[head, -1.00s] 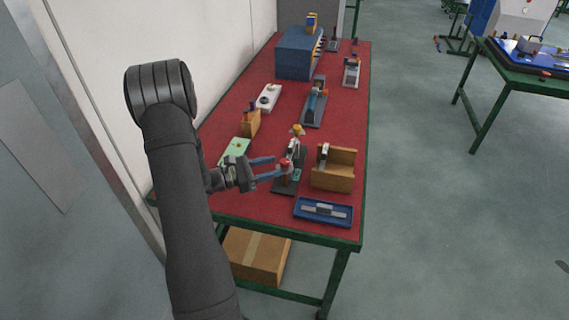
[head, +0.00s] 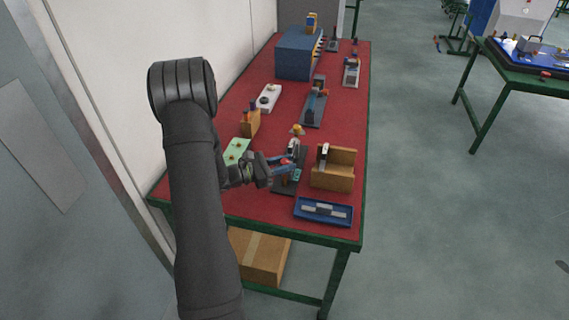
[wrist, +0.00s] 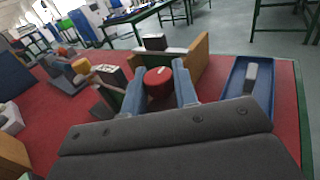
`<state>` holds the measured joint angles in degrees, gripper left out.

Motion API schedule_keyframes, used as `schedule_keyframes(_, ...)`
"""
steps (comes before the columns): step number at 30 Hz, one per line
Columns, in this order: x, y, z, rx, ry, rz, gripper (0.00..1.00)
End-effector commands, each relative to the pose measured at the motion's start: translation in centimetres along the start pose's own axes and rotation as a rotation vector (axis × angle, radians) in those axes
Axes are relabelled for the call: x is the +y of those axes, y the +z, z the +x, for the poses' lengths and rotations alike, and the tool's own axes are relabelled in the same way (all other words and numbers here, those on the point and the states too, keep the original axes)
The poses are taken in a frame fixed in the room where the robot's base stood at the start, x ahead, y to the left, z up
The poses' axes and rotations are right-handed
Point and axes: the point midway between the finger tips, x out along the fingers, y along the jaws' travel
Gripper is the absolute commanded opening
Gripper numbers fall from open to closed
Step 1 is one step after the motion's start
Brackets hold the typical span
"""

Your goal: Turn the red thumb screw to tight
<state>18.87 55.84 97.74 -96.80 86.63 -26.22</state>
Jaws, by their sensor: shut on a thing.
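The red thumb screw (wrist: 159,82) shows in the wrist view as a round red knob with a pale mark on its face. It sits between the two blue fingers of my gripper (wrist: 160,92), which is shut on it. In the head view my gripper (head: 287,165) is at the small dark-based fixture (head: 285,186) near the front of the red table, reaching in from the left. The red knob is small there and partly hidden by the fingers.
A wooden block stand (head: 335,172) is close on the fixture's right. A blue tray (head: 323,222) with a grey part lies in front of it. A green plate (head: 238,150) lies to the left, behind my gripper. A yellow knob (head: 298,130) stands just behind.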

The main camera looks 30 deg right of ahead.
Motion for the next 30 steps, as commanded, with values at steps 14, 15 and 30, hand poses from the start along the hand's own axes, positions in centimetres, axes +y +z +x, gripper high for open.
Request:
schedule_keyframes(14, 0.12, -0.04, -0.01, 0.0, -0.168, 0.002, 0.04)
schedule_keyframes(15, 0.11, -0.06, -0.01, 0.001, -0.199, 0.002, 0.04)
schedule_keyframes(30, 0.14, -0.06, 0.03, 0.001, -0.616, 0.001, 0.04)
